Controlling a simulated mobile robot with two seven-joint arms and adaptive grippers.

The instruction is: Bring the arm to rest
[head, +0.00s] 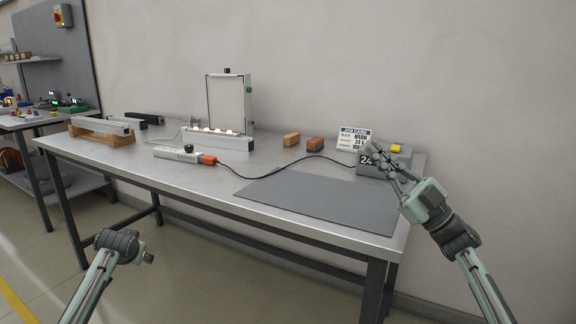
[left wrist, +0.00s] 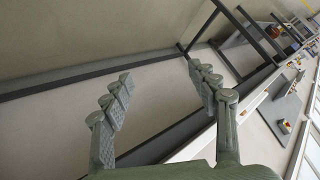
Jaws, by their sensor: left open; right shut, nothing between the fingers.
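My right gripper (head: 372,152) is raised at the right end of the bench in the head view. Its fingers are shut and empty. They overlap the front of a grey box (head: 402,161) with a yellow button and a "24" marking; I cannot tell whether they touch it. My left arm comes in at the lower left of the head view, in front of the bench, and its fingers are not clear there. In the left wrist view my left gripper (left wrist: 160,72) is open with nothing between its fingers, above the floor.
The metal bench (head: 184,195) carries a grey mat (head: 315,201), a white bar (head: 178,155) with an orange plug and black cable, an upright framed panel (head: 229,103), two brown blocks and a job card (head: 353,139). A profile on wooden supports (head: 100,136) stands left. The mat is bare.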

